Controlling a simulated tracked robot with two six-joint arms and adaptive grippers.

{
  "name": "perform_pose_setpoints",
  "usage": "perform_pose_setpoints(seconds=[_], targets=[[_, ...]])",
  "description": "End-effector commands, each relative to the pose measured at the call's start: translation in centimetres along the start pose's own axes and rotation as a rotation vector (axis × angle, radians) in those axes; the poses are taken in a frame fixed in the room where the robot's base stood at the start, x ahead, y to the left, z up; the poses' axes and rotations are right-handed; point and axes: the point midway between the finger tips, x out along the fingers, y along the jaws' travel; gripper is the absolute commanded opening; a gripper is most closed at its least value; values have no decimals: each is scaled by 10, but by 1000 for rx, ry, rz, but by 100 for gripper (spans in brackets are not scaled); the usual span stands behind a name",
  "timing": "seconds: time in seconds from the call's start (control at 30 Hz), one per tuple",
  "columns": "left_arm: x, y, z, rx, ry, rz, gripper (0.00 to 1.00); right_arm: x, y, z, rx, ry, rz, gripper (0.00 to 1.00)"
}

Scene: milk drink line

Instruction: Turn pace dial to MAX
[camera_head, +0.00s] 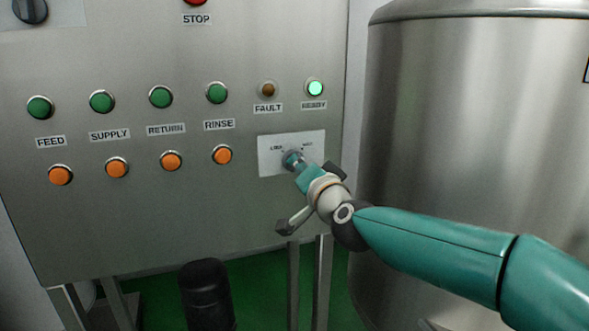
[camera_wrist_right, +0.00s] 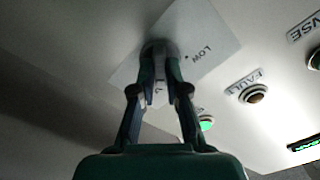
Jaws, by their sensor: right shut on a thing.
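The pace dial sits on a pale plate (camera_head: 313,142) at the right of the steel control panel. The plate's left label appears to read LOW and the right one MAX in the head view. My right gripper (camera_head: 292,160) is shut on the dial, reaching it from the lower right. In the right wrist view its two fingers (camera_wrist_right: 160,78) close around the dial over the plate (camera_wrist_right: 205,35). The fingers hide most of the dial, so I cannot tell where its pointer stands. My left gripper is in neither view.
Green buttons (camera_head: 160,97) and orange buttons (camera_head: 171,161) line the panel (camera_head: 120,215) left of the dial. Above the plate, the READY lamp (camera_head: 315,88) glows green and the FAULT lamp (camera_head: 268,89) is unlit. A large steel tank (camera_head: 470,120) stands close on the right.

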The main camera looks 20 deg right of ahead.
Motion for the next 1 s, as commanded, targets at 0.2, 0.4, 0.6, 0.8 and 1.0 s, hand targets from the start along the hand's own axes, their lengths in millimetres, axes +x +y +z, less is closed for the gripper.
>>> perform_pose_setpoints(seconds=[0.2, 0.4, 0.6, 0.8, 1.0], targets=[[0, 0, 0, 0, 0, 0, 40, 1, 4, 8, 2, -19, 7, 25], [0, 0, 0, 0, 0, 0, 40, 0, 2, 5, 1, -11, 4, 39], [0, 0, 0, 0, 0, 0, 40, -1, 1, 3, 0, -8, 2, 39], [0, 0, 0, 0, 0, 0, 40, -17, 0, 2, 0, -5, 1, 39], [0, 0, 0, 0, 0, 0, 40, -54, 0, 2, 1, -6, 0, 39]])
